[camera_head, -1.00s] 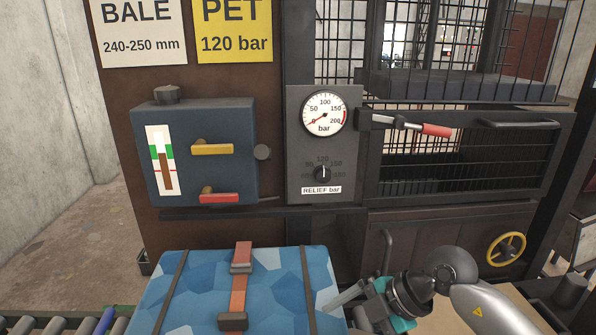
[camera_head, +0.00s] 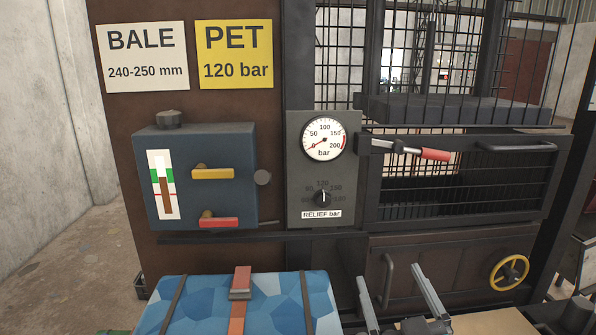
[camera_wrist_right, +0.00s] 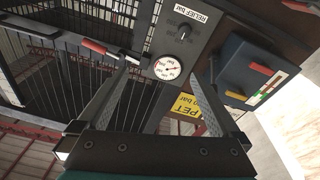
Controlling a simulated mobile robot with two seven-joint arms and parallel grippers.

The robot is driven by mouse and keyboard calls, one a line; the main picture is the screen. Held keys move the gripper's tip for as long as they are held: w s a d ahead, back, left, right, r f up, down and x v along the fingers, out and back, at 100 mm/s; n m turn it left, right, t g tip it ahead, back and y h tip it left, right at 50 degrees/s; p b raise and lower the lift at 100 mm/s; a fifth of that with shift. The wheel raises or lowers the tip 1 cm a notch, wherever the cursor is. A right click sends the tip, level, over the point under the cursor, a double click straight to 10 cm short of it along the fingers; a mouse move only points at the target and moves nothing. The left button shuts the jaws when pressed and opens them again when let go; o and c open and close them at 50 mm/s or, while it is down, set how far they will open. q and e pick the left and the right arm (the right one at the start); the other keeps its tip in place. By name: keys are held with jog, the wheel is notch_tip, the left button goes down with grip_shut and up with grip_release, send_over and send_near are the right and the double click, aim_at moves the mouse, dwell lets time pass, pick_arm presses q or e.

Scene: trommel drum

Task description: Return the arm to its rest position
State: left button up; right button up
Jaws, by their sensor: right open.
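My right gripper (camera_head: 388,274) is at the bottom of the head view, right of the blue bale. Its two grey fingers point up toward the press and stand well apart, with nothing between them. In the right wrist view the open fingers (camera_wrist_right: 166,62) frame the pressure gauge (camera_wrist_right: 173,64) beyond them. The gripper appears clear of the press. My left gripper is not seen. The rest of the right arm is mostly below the head view.
The blue patterned bale (camera_head: 285,303) lies low in front. The press has a blue lever box (camera_head: 200,150), a relief panel (camera_head: 298,185), a red-tipped handle (camera_head: 435,155), a barred door (camera_head: 520,188) and a yellow handwheel (camera_head: 510,272). Concrete floor (camera_head: 85,260) is open at left.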

jog(key=s+d+f+m+g+h, duration=0.2)
jog(key=s+f+g, duration=0.25)
jog(key=f, duration=0.25)
jog(key=s+d+f+m+g+h, duration=0.1)
jog(key=s+d+f+g, duration=0.3)
jog(key=f, duration=0.4)
jog(key=s+a+f+n+g+y, duration=0.15)
jog(key=s+f+g, duration=0.25)
jog(key=s, duration=0.4)
jog(key=s+a+f+g+y, duration=0.1)
jog(key=s+a+f+g, duration=0.25)
jog(key=s, duration=0.45)
notch_tip(320, 180, down, 28)
jog(key=s+g+b, duration=0.1)
jog(key=b, duration=0.4)
pick_arm(q)
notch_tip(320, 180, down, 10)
jog(key=b, duration=0.5)
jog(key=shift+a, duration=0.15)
pick_arm(e)
jog(key=s+d+f+g, duration=0.1)
jog(key=s+d+f, duration=0.2)
jog(key=s+f, duration=1.2)
notch_tip(320, 180, down, 3)
jog(key=shift+s+r+g, duration=0.1)
jog(key=shift+s+g, duration=0.1)
jog(key=shift+g, duration=0.1)
